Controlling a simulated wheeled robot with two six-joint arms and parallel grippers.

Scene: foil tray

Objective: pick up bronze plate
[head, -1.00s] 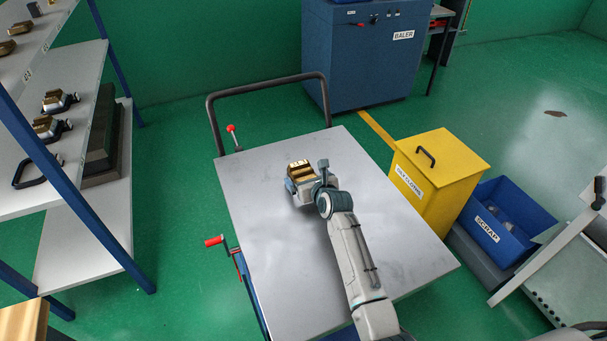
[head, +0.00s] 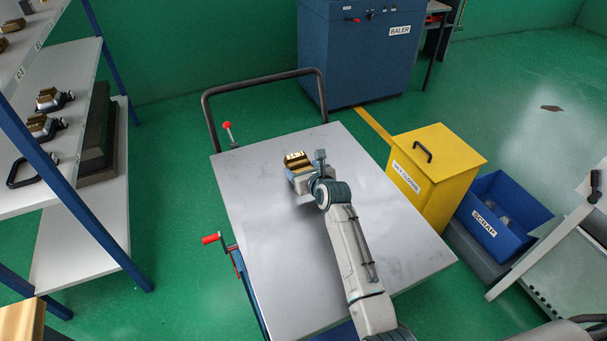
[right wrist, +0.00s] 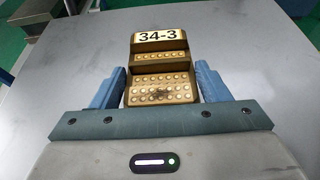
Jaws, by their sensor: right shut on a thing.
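The bronze plate (head: 297,161) is a small stepped gold-coloured block over the grey top of the lift cart (head: 250,205). In the right wrist view the bronze plate (right wrist: 159,66) shows the label "34-3" and rows of round studs. My right gripper (head: 302,176) is at its near side, shut on it. In the right wrist view the blue fingers of the right gripper (right wrist: 160,88) stand on either side of the plate's near part. I cannot tell if the plate touches the cart top. My left gripper is not in view.
A black push handle (head: 262,80) rises behind the cart. A yellow lidded bin (head: 438,165) and a blue scrap bin (head: 500,222) stand at the right. A shelf (head: 75,150) with more bronze pieces stands at the left. The cart top around the plate is clear.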

